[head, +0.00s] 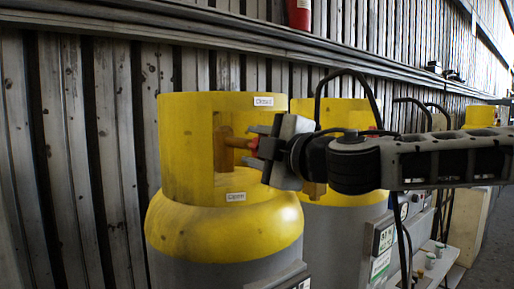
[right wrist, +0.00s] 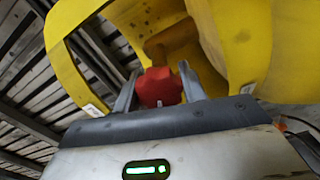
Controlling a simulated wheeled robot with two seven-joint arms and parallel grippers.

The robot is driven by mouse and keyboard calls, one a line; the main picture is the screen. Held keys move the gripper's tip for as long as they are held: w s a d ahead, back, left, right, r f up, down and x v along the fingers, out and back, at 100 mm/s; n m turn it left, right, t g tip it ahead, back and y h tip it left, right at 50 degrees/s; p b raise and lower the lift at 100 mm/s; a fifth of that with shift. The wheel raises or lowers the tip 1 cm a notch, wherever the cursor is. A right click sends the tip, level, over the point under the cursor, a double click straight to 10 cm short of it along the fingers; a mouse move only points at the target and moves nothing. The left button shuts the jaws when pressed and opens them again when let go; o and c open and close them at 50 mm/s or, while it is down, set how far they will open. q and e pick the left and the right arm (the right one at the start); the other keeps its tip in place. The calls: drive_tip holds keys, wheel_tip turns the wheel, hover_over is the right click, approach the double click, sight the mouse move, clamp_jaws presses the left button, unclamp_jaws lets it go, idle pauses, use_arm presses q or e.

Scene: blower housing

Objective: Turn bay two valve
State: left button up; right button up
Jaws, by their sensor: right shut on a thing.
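The nearest gas cylinder has a yellow collar (head: 185,140) above a yellow shoulder and a grey body (head: 205,268). A brass valve stem (head: 228,142) shows through the collar's opening, with a red valve knob (head: 254,144) on its end. My right gripper (head: 265,148) comes in from the right and is shut on the knob. In the right wrist view, the red knob (right wrist: 160,87) sits between the two fingers, with the yellow collar (right wrist: 245,45) around it. The knob's turn angle is hard to tell. My left gripper is not in view.
A second yellow-topped cylinder (head: 328,222) stands close on the right, behind my right arm. Another yellow top (head: 480,116) is farther right. Dark hoses (head: 375,90) curve near my arm. A corrugated metal wall (head: 90,160) runs behind. White labels (head: 263,101) mark the collar.

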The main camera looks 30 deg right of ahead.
drive_tip(key=n, duration=0.3)
drive_tip(key=shift+f+n, duration=0.1)
drive_tip(key=shift+n, duration=0.3)
use_arm(q)
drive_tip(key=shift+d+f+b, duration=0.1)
drive_tip(key=shift+b, duration=0.3)
use_arm(e)
drive_tip(key=n, duration=0.4)
drive_tip(key=shift+n, duration=0.4)
drive_tip(key=o, duration=1)
drive_tip(key=shift+c, duration=0.2)
use_arm(q)
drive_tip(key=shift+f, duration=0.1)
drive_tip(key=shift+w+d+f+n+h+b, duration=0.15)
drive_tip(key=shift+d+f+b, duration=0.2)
drive_tip(key=shift+b, duration=1)
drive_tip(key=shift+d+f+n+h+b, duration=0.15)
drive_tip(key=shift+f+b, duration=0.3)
drive_tip(key=shift+b, duration=0.85)
use_arm(e)
drive_tip(key=s+d, duration=0.1)
drive_tip(key=s, duration=1.5)
drive_tip(key=shift+d, duration=0.15)
